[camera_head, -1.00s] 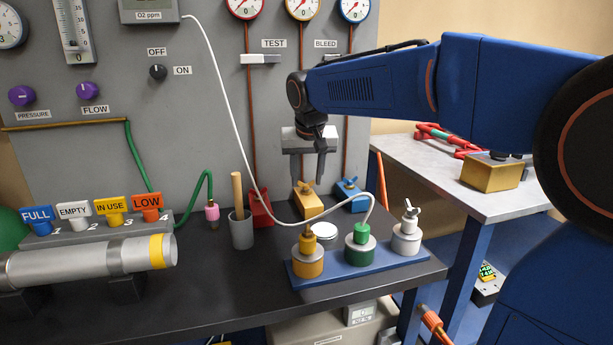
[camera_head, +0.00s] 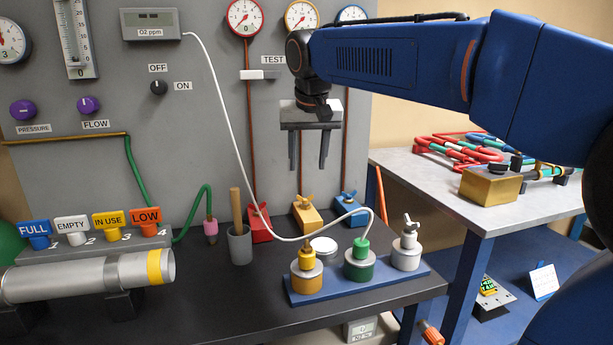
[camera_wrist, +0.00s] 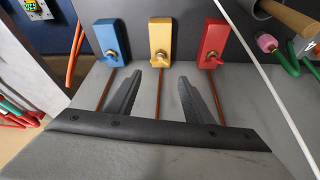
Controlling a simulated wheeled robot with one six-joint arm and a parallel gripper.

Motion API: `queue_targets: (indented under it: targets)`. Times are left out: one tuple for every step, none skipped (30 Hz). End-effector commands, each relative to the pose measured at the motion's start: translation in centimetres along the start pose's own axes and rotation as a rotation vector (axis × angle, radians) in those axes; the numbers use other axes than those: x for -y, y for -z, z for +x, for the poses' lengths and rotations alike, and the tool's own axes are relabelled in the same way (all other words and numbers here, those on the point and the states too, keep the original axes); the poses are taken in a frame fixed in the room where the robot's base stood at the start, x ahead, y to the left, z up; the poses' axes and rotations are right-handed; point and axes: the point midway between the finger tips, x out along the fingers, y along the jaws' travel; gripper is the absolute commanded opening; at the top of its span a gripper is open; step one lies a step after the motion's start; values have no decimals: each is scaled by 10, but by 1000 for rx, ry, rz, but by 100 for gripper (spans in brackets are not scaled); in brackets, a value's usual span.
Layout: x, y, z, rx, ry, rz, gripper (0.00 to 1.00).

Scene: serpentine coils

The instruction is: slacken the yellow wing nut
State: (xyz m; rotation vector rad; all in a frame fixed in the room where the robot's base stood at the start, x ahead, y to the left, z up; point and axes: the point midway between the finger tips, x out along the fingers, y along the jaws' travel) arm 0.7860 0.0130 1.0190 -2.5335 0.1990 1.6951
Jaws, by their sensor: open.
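The yellow wing nut (camera_head: 305,200) sits on top of a yellow block (camera_head: 308,219) at the back of the bench, between a red block and a blue block. In the wrist view the brass-coloured wing nut (camera_wrist: 161,57) stands on the yellow block (camera_wrist: 160,33), ahead of the fingertips. My gripper (camera_head: 308,165) is open and empty. It points down above the yellow block, with a clear gap between fingertips and nut. In the wrist view my gripper (camera_wrist: 168,75) has its two fingers either side of the copper pipe line that leads to the yellow block.
The red block (camera_head: 260,224) and blue block (camera_head: 349,204) stand close on either side, each with its own wing nut. A white cable (camera_head: 225,105) runs down in front of the blocks. A blue rack (camera_head: 330,291) with three capped cylinders stands in front.

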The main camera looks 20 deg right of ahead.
Motion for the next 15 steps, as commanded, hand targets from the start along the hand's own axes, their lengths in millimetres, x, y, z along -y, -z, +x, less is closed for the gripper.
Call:
queue_targets:
  targets:
    - [0, 0, -11, -3, 1, 0, 47]
    - [0, 0, -16, -3, 1, 0, 47]
    - [0, 1, -24, -3, 2, 0, 47]
    - [0, 0, -29, -2, 1, 0, 47]
    - [0, 0, -34, -2, 1, 0, 47]
    - [0, 0, -40, -2, 1, 0, 47]
    - [0, 0, -44, -1, 0, 0, 47]
    - [0, 0, -47, -1, 0, 0, 47]
    - [0, 0, -52, -2, 1, 0, 47]
    - [0, 0, -55, -1, 0, 0, 47]
    - [0, 0, -57, 0, 0, 0, 47]
    - [0, 0, -60, 0, 0, 0, 47]
    - [0, 0, -61, 0, 0, 0, 47]
    - [0, 0, -62, 0, 0, 0, 47]
    - [0, 0, -64, 0, 0, 0, 47]
